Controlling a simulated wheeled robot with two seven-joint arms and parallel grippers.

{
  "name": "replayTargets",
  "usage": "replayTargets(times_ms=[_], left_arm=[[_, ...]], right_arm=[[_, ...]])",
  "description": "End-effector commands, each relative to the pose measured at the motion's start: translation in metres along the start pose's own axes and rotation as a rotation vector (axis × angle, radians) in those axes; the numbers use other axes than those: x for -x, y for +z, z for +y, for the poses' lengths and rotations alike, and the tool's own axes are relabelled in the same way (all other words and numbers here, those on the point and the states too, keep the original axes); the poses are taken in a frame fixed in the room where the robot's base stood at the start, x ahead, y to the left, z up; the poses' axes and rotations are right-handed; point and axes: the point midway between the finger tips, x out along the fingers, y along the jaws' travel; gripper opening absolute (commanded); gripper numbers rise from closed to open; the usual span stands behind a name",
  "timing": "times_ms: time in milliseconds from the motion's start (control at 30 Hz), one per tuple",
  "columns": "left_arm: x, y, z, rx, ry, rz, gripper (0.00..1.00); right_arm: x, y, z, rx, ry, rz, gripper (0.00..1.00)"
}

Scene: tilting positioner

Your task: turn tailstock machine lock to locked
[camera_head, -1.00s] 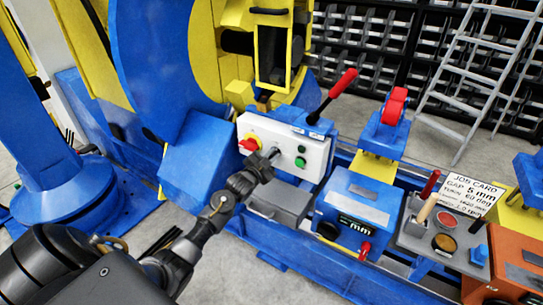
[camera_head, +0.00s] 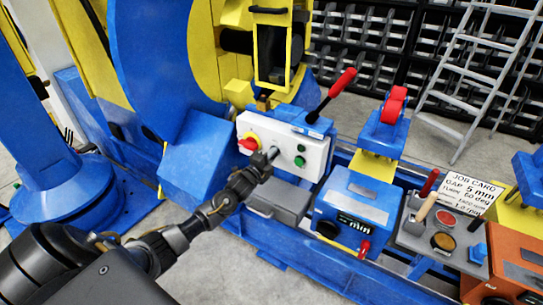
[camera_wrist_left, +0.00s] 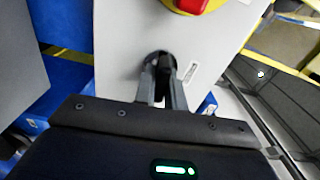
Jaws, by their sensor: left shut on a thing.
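A white control box (camera_head: 308,153) is mounted on the blue machine, with a red knob on a yellow plate (camera_head: 248,143) at its left and two green buttons (camera_head: 300,161) at its right. My left gripper (camera_head: 272,154) is at the box's face between them. In the left wrist view the fingers (camera_wrist_left: 163,85) are closed around a small black knob (camera_wrist_left: 165,64) on the box. The fingers hide much of the knob, and I cannot read its setting or any lock label. My right gripper is not in view.
A lever with a red grip (camera_head: 342,84) rises behind the box. A grey case (camera_head: 280,201) sits below it. To the right are a blue unit with a display (camera_head: 355,212), a panel with small handles (camera_head: 440,233) and a job card (camera_head: 470,192).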

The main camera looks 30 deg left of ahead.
Motion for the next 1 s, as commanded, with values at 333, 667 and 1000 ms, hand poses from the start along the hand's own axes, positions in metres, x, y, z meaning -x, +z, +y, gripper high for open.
replayTargets(times_ms=[333, 667, 1000], left_arm=[[0.0002, -0.0003, 0.0016, -0.078, 0.003, 0.000, 0.00], [0.0002, -0.0003, 0.0017, -0.083, 0.003, 0.000, 0.00], [0.0001, -0.0002, 0.0010, -0.082, 0.002, 0.000, 0.34]], right_arm=[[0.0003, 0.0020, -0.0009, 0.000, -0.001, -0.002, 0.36], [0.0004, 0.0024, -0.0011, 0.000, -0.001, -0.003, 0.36], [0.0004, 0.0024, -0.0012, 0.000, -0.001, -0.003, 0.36]])
